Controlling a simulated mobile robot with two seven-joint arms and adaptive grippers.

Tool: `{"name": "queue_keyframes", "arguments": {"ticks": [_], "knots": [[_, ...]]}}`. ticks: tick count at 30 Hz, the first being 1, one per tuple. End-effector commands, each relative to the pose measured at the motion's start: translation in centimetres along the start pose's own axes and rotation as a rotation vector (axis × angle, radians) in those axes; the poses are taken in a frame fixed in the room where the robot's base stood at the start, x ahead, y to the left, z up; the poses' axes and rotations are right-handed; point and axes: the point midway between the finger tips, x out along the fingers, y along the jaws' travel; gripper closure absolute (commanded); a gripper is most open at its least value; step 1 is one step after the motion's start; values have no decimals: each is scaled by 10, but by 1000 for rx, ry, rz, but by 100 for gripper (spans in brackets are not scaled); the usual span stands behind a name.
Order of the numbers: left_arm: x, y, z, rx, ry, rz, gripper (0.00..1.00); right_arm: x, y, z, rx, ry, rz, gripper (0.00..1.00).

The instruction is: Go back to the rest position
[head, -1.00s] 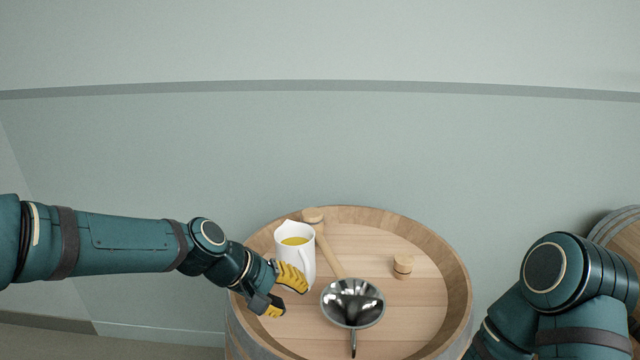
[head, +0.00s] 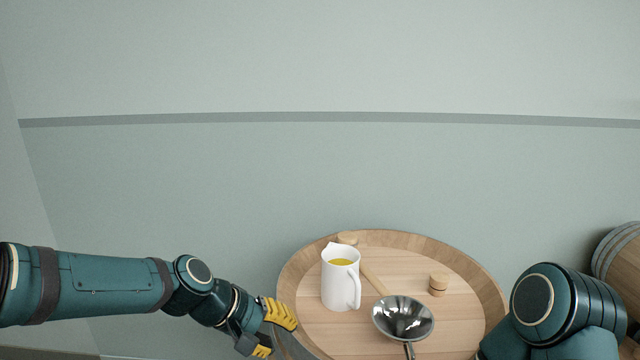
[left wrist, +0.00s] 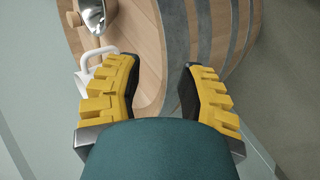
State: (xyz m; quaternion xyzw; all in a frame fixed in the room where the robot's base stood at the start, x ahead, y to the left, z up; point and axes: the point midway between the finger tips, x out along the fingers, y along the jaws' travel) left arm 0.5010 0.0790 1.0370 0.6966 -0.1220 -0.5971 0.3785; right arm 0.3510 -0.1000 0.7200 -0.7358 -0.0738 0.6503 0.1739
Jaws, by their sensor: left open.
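My left gripper (head: 272,328) is open and empty at the left edge of the barrel. In the left wrist view its two yellow-padded fingers (left wrist: 158,92) stand wide apart with nothing between them. A white jug (head: 340,284) with yellow liquid stands upright on the barrel top, to the right of the gripper and apart from it. The jug shows partly behind a finger in the left wrist view (left wrist: 86,78). My right arm comes in at the lower right, and its gripper is out of the frame.
The barrel top (head: 455,310) also bears a steel funnel (head: 402,318), a wooden mallet (head: 374,282) partly behind the jug, and a small wooden bung (head: 438,284). A plain wall (head: 300,180) is behind.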

Motion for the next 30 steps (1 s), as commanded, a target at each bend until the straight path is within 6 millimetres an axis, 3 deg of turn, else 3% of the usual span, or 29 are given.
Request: {"name": "queue_keyframes", "arguments": {"ticks": [5, 10, 15, 18, 24, 30], "knots": [[49, -51, 4, -2, 2, -66, 61, 0, 0, 0, 0, 0, 0, 20], [104, -117, 24, 30, 2, -157, 61, 0, 1, 0, 1, 1, 1, 20], [156, -196, 70, 110, -18, -268, 61, 0, 0, 0, 0, 0, 0, 20], [172, -233, 99, 169, -32, -318, 61, 0, 0, 0, 0, 0, 0, 20], [182, -267, 129, 240, -43, -362, 61, 0, 0, 0, 0, 0, 0, 20], [182, -271, 132, 249, -42, -366, 61, 0, 0, 0, 0, 0, 0, 20]]}}
